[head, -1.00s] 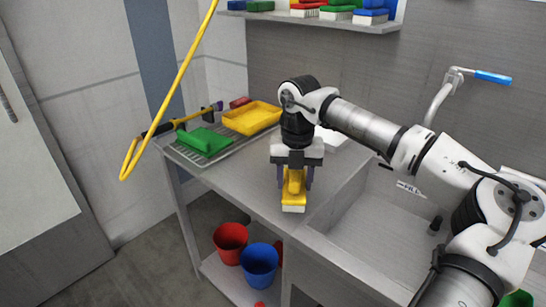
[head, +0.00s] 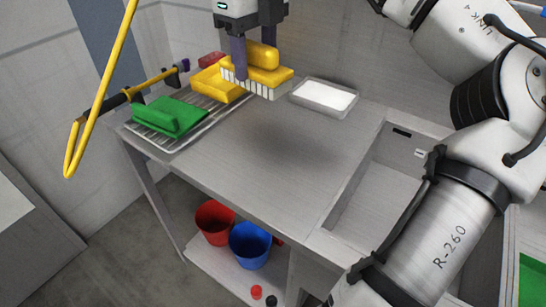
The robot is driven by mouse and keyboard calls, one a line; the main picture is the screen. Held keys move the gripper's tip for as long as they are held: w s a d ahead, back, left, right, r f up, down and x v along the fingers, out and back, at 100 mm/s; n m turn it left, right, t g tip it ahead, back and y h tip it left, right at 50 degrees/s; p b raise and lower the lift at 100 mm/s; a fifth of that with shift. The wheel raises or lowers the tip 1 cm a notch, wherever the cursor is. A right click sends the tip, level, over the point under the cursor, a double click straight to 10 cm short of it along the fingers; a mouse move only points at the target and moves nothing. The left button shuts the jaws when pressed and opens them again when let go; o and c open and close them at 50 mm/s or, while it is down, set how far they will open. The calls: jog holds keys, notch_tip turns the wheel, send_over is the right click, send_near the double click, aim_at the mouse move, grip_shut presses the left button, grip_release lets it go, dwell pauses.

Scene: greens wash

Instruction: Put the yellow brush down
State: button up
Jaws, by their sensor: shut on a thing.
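The yellow brush (head: 265,78) has a yellow handle and block with a row of white bristles facing down. My gripper (head: 253,62) is shut on the brush handle, its two dark fingers on either side of it. The brush appears to be held above the steel counter (head: 245,150), in front of the yellow tray in the picture. It covers part of that tray.
A yellow tray (head: 212,83) and a green scoop (head: 170,117) lie on a wire rack (head: 165,143) at the left. A metal tray with white contents (head: 323,95) stands at the back right. The counter's middle is clear. A sink basin (head: 375,190) opens at right; buckets (head: 249,243) stand below.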

jog(key=shift+s+a+r+n, duration=0.1)
jog(key=shift+s+r+n, duration=0.25)
jog(key=shift+s+n, duration=0.2)
jog(key=shift+s+f, duration=0.2)
jog(key=shift+f, duration=0.05)
notch_tip(320, 180, down, 19)
jog(key=shift+p, duration=0.35)
jog(key=shift+f, duration=0.15)
jog(key=o, duration=1.1)
